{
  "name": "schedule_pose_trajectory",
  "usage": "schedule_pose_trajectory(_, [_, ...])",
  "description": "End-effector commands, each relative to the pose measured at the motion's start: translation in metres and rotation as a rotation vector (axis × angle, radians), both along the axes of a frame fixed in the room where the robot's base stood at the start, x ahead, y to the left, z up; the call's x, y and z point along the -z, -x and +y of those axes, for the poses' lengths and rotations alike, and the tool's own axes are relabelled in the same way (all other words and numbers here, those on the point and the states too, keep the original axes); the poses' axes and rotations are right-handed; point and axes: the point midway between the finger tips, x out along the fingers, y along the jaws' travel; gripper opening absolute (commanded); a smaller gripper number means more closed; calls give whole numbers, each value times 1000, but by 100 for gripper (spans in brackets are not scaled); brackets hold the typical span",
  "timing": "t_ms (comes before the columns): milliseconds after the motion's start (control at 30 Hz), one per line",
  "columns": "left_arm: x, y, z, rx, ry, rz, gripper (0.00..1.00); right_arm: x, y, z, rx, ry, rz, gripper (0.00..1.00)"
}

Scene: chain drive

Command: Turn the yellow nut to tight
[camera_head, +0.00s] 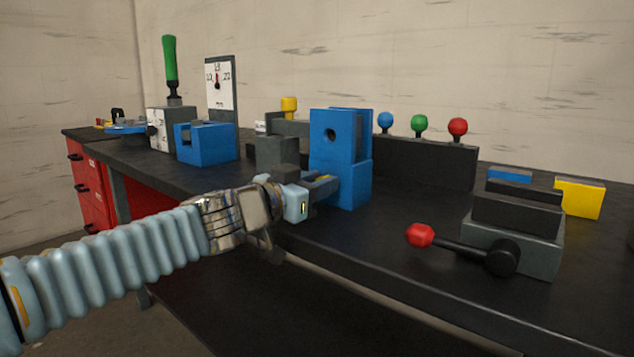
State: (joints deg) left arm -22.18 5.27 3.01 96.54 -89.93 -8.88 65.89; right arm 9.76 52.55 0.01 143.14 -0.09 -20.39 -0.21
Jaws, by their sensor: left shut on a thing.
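A yellow cap-like piece (289,104) stands on top of a grey post behind the blue upright block; it is the only yellow piece here that looks like a nut. My left gripper (322,188) reaches in from the left, in front of and below that piece and apart from it. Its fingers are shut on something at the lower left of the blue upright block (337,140). A dull yellow strip shows between or on the fingers, and I cannot tell whether it is part of the gripper. The held thing is mostly hidden. My right gripper is not in view.
A grey vise-like block (513,240) with a red-knobbed lever (420,235) stands at the right. Behind are blue, green and red (457,127) ball knobs on a dark panel. A dial plate (220,85) and blue box (205,143) stand at left. The bench front is clear.

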Motion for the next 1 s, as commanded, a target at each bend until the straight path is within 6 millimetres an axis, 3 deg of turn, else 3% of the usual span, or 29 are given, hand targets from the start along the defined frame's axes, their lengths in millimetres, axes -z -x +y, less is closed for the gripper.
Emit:
schedule_pose_trajectory(333, [1, 0, 0, 0, -2, 1, 1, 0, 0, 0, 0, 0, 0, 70])
schedule_pose_trajectory(367, [1, 0, 0, 0, -2, 1, 36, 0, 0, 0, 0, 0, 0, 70])
schedule_pose_trajectory(500, [1, 0, 0, 0, -2, 1, 57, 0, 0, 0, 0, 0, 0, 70])
schedule_pose_trajectory(833, [0, 2, 2, 0, -1, -1, 57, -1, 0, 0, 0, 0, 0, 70])
schedule_pose_trajectory(1000, [-2, 21, 17, -3, -1, -1, 57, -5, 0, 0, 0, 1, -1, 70])
